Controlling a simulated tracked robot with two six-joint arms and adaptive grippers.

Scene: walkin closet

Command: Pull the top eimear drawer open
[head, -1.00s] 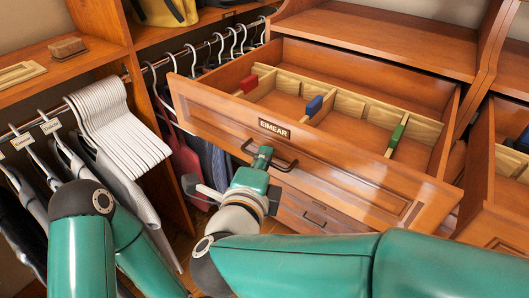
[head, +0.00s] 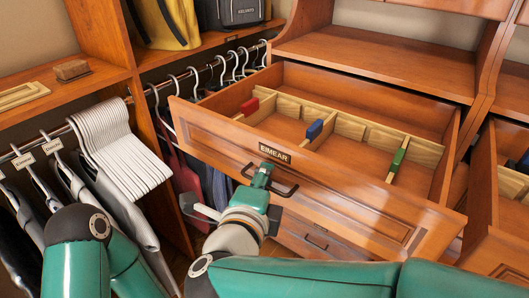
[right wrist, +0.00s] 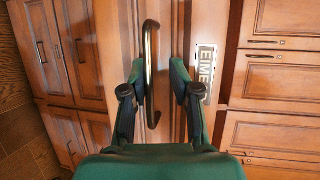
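The top EIMEAR drawer (head: 340,190) stands well open, its inside and dividers showing. Its label (head: 274,152) is on the front panel; it also shows in the right wrist view (right wrist: 205,72). The dark bar handle (head: 286,190) is below the label. My right gripper (head: 262,176) is at the handle and covers part of it. In the right wrist view my right gripper (right wrist: 160,75) is open, with the handle (right wrist: 151,60) between its fingers, close to the left finger. Whether it touches is unclear.
Further drawers (head: 318,240) sit below. Another open drawer (head: 500,220) is at the right. White hangers (head: 115,150) and clothes hang at the left. Small red, blue (head: 314,129) and green items lie in the EIMEAR drawer. A yellow bag (head: 172,25) is on the shelf.

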